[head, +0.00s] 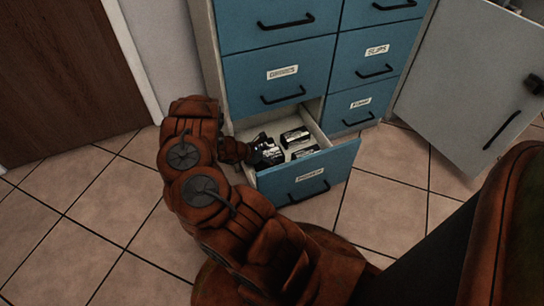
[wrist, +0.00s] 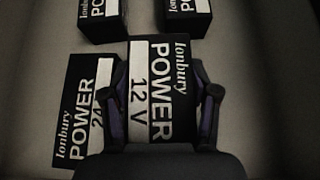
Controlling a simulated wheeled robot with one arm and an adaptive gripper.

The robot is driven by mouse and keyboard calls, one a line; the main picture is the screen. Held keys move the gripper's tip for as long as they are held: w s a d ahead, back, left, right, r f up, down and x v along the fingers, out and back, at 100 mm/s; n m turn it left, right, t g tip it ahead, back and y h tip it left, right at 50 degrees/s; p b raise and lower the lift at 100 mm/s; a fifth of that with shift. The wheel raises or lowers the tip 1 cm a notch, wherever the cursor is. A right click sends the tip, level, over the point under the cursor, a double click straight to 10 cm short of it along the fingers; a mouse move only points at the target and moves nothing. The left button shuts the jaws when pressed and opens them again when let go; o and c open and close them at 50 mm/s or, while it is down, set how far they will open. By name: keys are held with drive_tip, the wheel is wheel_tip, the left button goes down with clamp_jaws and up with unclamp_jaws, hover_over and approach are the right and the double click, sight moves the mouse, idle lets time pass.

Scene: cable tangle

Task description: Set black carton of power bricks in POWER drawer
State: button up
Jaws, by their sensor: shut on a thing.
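The POWER drawer (head: 305,185) is the pulled-out bottom left drawer of the blue cabinet; its label is hard to read in the head view. My gripper (wrist: 160,95) is shut on a black carton (wrist: 150,75) marked "Ionbury POWER 12 V", one finger on each side. In the head view my gripper (head: 256,144) reaches over the drawer's left side, and the held carton is partly hidden. A similar carton (wrist: 76,125) marked "POWER 24" lies close to its left, partly covered by it. I cannot tell whether the held carton touches the drawer floor.
Two more black cartons (wrist: 103,18) (wrist: 187,18) sit in the drawer beyond the held one. The drawer's grey floor (wrist: 250,75) is bare to the right in the wrist view. A grey cabinet door (head: 455,85) stands at the right.

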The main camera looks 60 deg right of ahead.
drive_tip(key=shift+f+b, duration=0.35)
drive_tip(key=shift+b, duration=0.05)
drive_tip(key=o, duration=1.2)
drive_tip(key=shift+c, duration=0.2)
drive_tip(key=shift+r+p, duration=0.85)
drive_tip(key=shift+p, duration=0.25)
drive_tip(key=p+v, duration=0.2)
drive_tip(key=v, duration=0.9)
drive_tip(key=shift+w+a, duration=0.2)
drive_tip(key=shift+a, duration=0.15)
drive_tip(key=shift+r, duration=0.1)
